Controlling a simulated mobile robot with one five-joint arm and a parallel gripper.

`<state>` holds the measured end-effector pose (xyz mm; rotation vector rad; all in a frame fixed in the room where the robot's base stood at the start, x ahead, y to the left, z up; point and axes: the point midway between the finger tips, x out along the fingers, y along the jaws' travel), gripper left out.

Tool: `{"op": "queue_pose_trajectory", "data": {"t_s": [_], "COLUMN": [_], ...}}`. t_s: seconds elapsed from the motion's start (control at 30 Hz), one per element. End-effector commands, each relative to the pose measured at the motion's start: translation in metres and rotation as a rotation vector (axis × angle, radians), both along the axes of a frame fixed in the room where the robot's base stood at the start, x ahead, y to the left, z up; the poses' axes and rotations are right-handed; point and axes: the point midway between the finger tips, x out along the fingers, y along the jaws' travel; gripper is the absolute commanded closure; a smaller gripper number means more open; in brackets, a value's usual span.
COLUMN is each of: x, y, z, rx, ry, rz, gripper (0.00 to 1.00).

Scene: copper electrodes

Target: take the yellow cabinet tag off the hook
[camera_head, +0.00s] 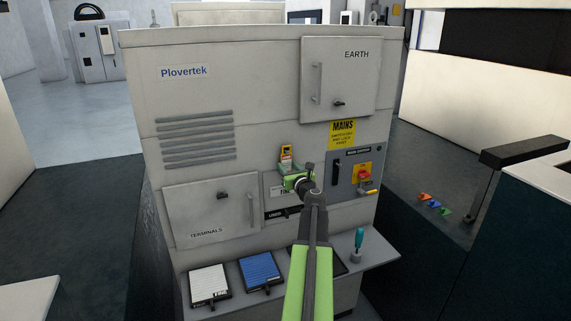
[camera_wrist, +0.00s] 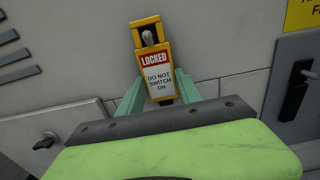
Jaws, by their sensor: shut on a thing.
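The yellow cabinet tag (camera_wrist: 157,71) has a red "LOCKED" band over a white panel reading "DO NOT SWITCH ON". Its top loop is around a hook (camera_wrist: 148,36) on the cabinet front. In the head view the tag (camera_head: 286,154) shows just above my gripper, at the middle of the cabinet. My gripper (camera_wrist: 161,98) is shut on the tag, with a green finger at each side of its lower part. The gripper also shows in the head view (camera_head: 291,179). The tag's lower end is partly hidden by the gripper body.
The grey cabinet (camera_head: 260,100) has an EARTH door (camera_head: 335,95), a TERMINALS door (camera_head: 195,215) and a switch panel with a red knob (camera_head: 362,174) right of my gripper. A shelf below holds a white panel (camera_head: 208,283), a blue panel (camera_head: 259,271) and a teal-handled tool (camera_head: 359,240).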

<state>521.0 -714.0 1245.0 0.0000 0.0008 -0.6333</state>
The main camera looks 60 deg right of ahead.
Motion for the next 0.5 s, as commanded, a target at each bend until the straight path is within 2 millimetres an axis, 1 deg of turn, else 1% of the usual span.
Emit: {"op": "queue_pose_trajectory", "data": {"t_s": [0.23, 0.5], "x": [-0.003, -0.016], "y": [0.001, 0.01], "z": [0.0, 0.0], "rx": [0.0, 0.0], "ry": [-0.001, -0.001], "rz": [-0.002, -0.003], "gripper": [0.82, 0.82]}}
